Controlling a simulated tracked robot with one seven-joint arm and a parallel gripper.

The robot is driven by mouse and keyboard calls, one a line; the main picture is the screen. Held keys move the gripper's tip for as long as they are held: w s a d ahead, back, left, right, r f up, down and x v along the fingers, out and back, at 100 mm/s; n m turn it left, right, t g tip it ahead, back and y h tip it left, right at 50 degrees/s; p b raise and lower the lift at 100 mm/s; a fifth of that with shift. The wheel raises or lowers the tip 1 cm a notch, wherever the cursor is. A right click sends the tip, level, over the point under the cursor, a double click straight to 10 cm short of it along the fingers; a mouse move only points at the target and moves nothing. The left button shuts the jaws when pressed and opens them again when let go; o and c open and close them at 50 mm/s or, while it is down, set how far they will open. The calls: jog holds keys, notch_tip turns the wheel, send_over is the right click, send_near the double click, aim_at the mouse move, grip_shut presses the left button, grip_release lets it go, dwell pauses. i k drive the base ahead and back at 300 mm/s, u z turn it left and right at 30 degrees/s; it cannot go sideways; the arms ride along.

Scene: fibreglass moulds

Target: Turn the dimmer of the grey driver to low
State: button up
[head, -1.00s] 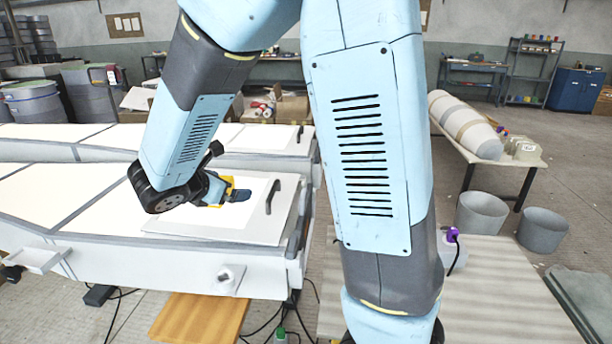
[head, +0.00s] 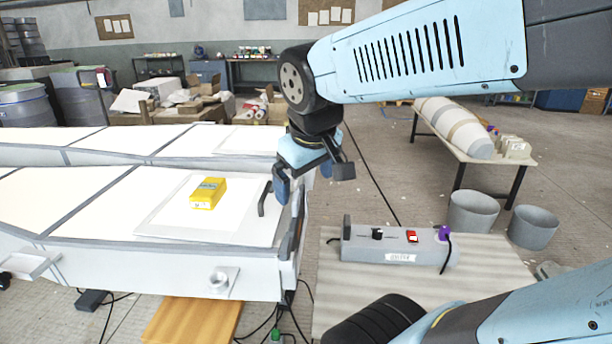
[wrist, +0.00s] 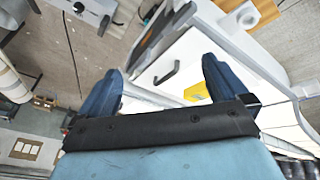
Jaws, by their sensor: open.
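The grey driver (head: 365,251) is a long grey box on the bench at the lower middle of the head view. On its top are a small black knob (head: 377,233), which looks like the dimmer, and a red switch (head: 412,237). The dimmer's setting is too small to read. Part of a grey box with a black knob shows at the wrist view's upper left edge (wrist: 85,12). My gripper (head: 290,188) is open and empty, up and left of the driver, near the white mould's right end. Its two blue fingers stand wide apart in the wrist view (wrist: 162,72).
A yellow box (head: 208,194) sits on a white panel on the mould (head: 110,205), beside a dark handle (head: 264,199). The bench (head: 335,290) is bare in front of the driver.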

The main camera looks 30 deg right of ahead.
aim_at(377, 235)
jog(key=u, duration=1.95)
jog(key=i, duration=0.05)
jog(key=z, duration=3.25)
